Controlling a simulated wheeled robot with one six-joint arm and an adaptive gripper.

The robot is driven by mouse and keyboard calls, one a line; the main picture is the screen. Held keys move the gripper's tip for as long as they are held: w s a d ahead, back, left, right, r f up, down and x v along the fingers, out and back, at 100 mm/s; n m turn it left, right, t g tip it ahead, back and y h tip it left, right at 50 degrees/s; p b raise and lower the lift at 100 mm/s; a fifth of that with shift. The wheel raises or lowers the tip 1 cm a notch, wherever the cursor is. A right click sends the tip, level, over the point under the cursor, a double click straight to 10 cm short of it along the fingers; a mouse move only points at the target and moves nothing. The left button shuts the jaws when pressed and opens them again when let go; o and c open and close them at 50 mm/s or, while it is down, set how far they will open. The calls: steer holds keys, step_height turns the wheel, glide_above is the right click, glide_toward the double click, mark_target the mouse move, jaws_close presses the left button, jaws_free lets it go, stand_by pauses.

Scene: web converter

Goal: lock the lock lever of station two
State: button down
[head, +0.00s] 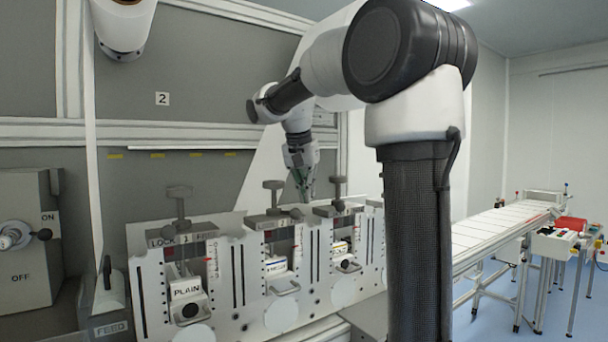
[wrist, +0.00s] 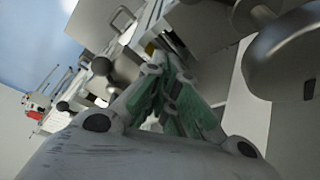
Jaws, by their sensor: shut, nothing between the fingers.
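Station two (head: 276,252) is the middle one of the visible row, its top block (head: 270,221) marked 2. A grey T-shaped handle (head: 273,186), apparently its lock lever, stands upright on that block. My gripper (head: 305,196) points down just right of this handle, between stations two and three, apart from it in the picture. In the wrist view my gripper's green-padded fingers (wrist: 165,72) are together with nothing between them. A large rounded metal handle (wrist: 285,62) shows at the right there; I cannot tell which station it belongs to. The lever's lock position is not readable.
Station one, with a PLAIN cassette (head: 186,290) and its own T-handle (head: 180,192), stands left. Station three's T-handle (head: 338,181) is close right of my gripper. An ON/OFF switch box (head: 28,225) is far left. A conveyor (head: 500,222) runs at right.

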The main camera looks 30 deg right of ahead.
mark_target(283, 213)
steer(key=shift+s+a+f, duration=0.3)
steer(key=shift+s+a, duration=0.25)
steer(key=shift+a, duration=0.25)
steer(key=shift+s+a+f, duration=0.3)
steer(key=shift+s+a, duration=0.25)
steer(key=shift+a, duration=0.2)
